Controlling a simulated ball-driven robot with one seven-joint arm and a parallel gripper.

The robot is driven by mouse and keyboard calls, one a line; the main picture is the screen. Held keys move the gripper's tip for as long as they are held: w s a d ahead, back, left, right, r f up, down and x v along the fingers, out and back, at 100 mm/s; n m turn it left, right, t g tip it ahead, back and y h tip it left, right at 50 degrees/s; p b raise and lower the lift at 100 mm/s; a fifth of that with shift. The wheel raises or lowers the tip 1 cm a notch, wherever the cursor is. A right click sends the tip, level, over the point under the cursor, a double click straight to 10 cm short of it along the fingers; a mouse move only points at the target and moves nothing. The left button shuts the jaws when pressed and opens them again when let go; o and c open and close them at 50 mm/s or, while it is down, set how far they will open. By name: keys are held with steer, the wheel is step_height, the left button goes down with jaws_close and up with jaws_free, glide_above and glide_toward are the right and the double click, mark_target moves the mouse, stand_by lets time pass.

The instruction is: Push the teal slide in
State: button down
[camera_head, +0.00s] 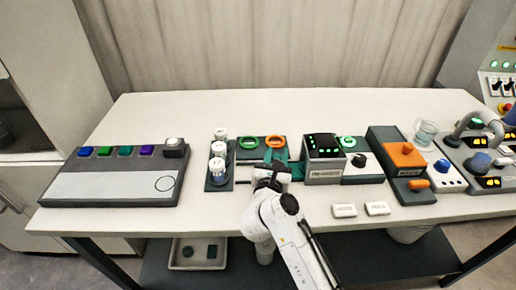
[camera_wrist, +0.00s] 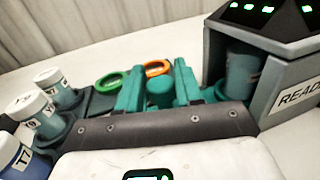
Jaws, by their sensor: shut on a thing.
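The teal slide's rounded knob (camera_wrist: 160,92) shows in the wrist view between two upright teal fingers of my gripper (camera_wrist: 159,82). The gripper is shut on the knob. In the head view my gripper (camera_head: 272,168) is over the dark base in front of the green and orange rings, and a teal part (camera_head: 297,171) shows at its right. The rest of the slide is hidden by the gripper, so I cannot tell how far in it is.
A reader box (camera_head: 324,148) with green lights stands close on the right. White-capped vials (camera_head: 218,150) stand in a rack on the left. A green ring (camera_head: 249,142) and an orange ring (camera_head: 275,142) lie behind the gripper. Two white labels lie at the front right.

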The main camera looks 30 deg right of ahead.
steer(key=shift+s+d+r+p, duration=0.1)
steer(key=shift+s+d+p, duration=0.5)
steer(key=shift+d, duration=0.5)
steer(key=shift+s+d, duration=0.25)
steer(key=c, duration=0.8)
jaws_free()
steer(key=shift+d, duration=0.1)
steer(key=shift+c, duration=0.2)
steer(key=b+v, duration=0.1)
steer(key=v, duration=1)
steer(key=shift+b, duration=0.35)
steer(key=shift+f, duration=0.2)
